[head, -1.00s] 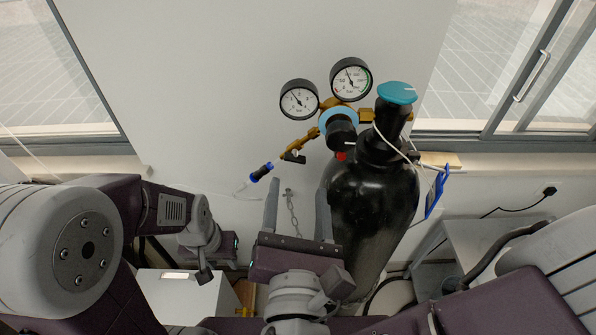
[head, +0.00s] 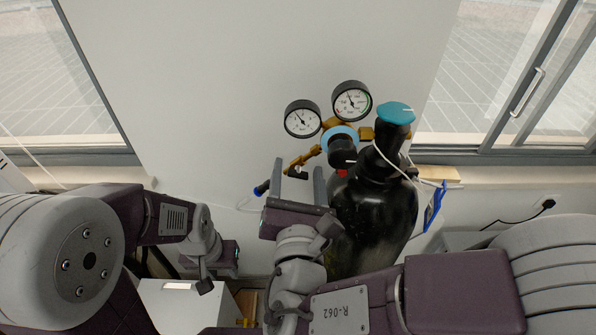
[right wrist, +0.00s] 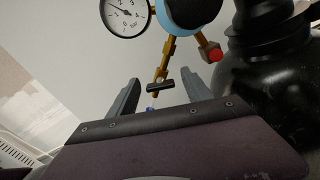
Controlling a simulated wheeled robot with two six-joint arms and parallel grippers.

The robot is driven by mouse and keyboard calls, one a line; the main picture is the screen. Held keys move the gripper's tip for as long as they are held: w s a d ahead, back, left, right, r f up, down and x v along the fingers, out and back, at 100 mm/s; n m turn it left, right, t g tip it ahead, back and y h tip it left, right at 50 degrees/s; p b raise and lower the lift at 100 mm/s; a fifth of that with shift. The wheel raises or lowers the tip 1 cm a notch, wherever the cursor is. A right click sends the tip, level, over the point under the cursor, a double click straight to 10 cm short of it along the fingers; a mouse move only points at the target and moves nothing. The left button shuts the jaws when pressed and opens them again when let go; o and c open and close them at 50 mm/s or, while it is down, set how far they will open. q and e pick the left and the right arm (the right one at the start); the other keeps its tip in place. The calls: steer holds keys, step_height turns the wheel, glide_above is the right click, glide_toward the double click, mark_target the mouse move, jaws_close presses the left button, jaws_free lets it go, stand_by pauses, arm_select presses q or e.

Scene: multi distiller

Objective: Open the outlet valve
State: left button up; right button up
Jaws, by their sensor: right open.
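The outlet valve (head: 297,173) is a small black handle on the thin brass pipe at the lower left of the regulator. In the right wrist view the valve's black bar handle (right wrist: 161,87) lies crosswise and appears between the fingertips. My right gripper (head: 298,165) is open and empty, its two grey fingers pointing up on either side of the valve in the picture. No contact shows. In the right wrist view its fingers (right wrist: 160,82) also stand apart. My left gripper (head: 222,262) is low at the left, away from the valve; its fingers cannot be made out.
The black gas cylinder (head: 374,215) with a teal top knob (head: 395,113) stands just right of the right gripper. Two gauges (head: 303,119) and a blue-ringed regulator knob (head: 341,147) sit above. A white box (head: 180,303) stands below.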

jaws_close()
steer(key=shift+n, duration=0.8)
jaws_free()
